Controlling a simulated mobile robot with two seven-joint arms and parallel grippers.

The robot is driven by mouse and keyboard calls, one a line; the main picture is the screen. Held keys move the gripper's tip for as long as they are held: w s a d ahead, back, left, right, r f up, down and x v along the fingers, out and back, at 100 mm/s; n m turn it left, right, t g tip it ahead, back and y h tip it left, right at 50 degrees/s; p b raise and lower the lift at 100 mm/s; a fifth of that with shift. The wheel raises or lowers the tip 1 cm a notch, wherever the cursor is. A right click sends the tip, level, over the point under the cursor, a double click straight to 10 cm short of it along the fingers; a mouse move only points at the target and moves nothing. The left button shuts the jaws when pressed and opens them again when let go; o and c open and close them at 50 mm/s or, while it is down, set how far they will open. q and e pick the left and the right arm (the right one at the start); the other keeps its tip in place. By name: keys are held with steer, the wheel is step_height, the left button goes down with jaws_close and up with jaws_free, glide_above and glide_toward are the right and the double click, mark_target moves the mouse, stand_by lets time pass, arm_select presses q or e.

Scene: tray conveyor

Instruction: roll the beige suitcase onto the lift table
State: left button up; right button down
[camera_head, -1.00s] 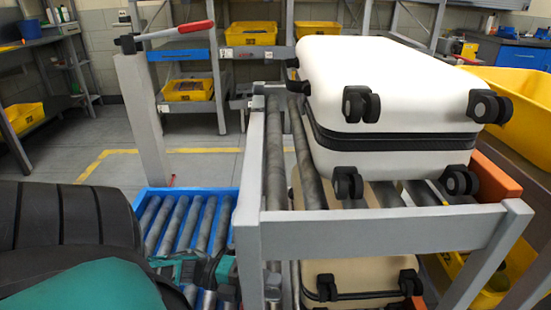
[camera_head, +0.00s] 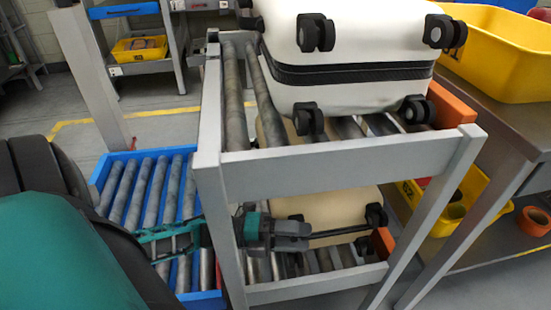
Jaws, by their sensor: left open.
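The beige suitcase (camera_head: 330,209) lies flat on the lower roller level of a grey rack (camera_head: 335,165), with dark wheels facing me. The rack's front bar and the white suitcase above hide part of it. The lift table (camera_head: 108,172) has a blue frame and grey rollers and stands left of the rack. My left gripper (camera_head: 306,236) is open at the lower level, past the rack's left front post, with its fingers pointing right at the near side of the beige suitcase. I cannot tell whether it touches. My right gripper is not in view.
A white suitcase (camera_head: 350,97) lies on the rack's upper rollers. Orange stop blocks (camera_head: 452,105) sit at the rack's right end. A grey post (camera_head: 88,75) stands behind the lift table. A bench with a yellow bin (camera_head: 500,60) is close on the right.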

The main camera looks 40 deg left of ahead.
arm_select(q)
steer(key=shift+w+d, duration=0.3)
steer(key=shift+d, duration=0.15)
steer(key=shift+c, duration=0.5)
jaws_close()
stand_by(0.7)
